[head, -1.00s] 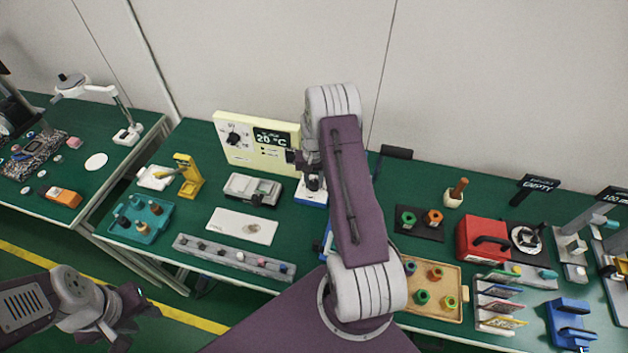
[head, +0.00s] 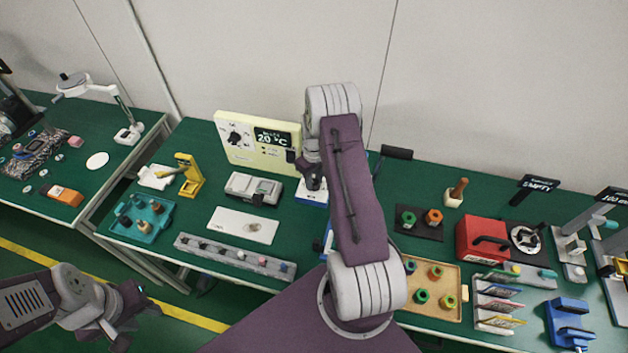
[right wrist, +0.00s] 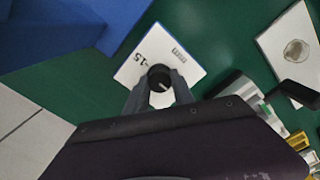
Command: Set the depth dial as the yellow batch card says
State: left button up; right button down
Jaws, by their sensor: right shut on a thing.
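The depth dial is a black knob (right wrist: 160,77) on a white plate (right wrist: 190,62) marked "-1.5", in the right wrist view. My right gripper (right wrist: 160,92) has its two fingers on either side of the knob and is shut on it. In the head view the right gripper (head: 311,180) is over the dial's white and blue base (head: 312,197), mostly hiding the knob. A yellow-edged card (head: 504,322) is lowest in the card rack at the right; its writing is too small to read. My left gripper (head: 138,300) hangs at the lower left, away from the tables; its opening is unclear.
A cream panel (head: 232,153) showing 20 °C stands behind the dial, to its left. A grey machine (head: 253,188) and white plate (head: 243,225) lie left of it. A wooden tray (head: 435,305) and red box (head: 482,240) are to the right. A blue body (right wrist: 40,35) lies near the wrist.

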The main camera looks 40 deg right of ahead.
aim_at(314, 181)
dwell(0.4)
jog(key=c, duration=1.1)
grip_release()
jog(key=shift+r, duration=0.1)
notch_tip(314, 181, up, 9)
jog(key=shift+a, duration=0.1)
